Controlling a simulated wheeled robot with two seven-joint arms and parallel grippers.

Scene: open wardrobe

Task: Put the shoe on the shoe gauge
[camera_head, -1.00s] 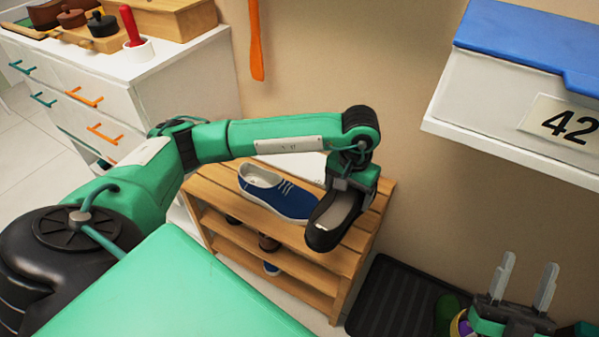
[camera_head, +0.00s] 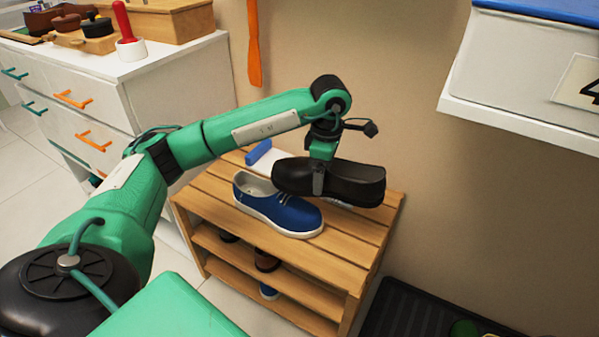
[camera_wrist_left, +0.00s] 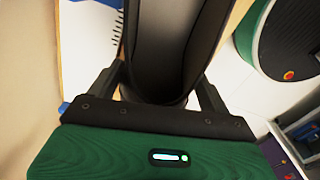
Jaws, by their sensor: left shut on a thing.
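My left gripper (camera_head: 318,184) is shut on a black shoe (camera_head: 352,186) and holds it by its sides, above the top of the wooden rack. The shoe lies roughly level, its long side running left to right. In the left wrist view the shoe (camera_wrist_left: 172,40) sits between the two fingers. The shoe gauge (camera_head: 277,157), a white board with a blue end block, lies at the back of the rack top. The black shoe and my arm hide much of it. The gauge also shows in the left wrist view (camera_wrist_left: 88,45), with tick marks along its edge.
A blue shoe (camera_head: 281,214) stands on the rack (camera_head: 330,252) in front of the gauge, close to the held shoe. More shoes are on lower shelves. A wall shelf (camera_head: 520,115) juts out at right. A white drawer unit (camera_head: 182,88) stands at left.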

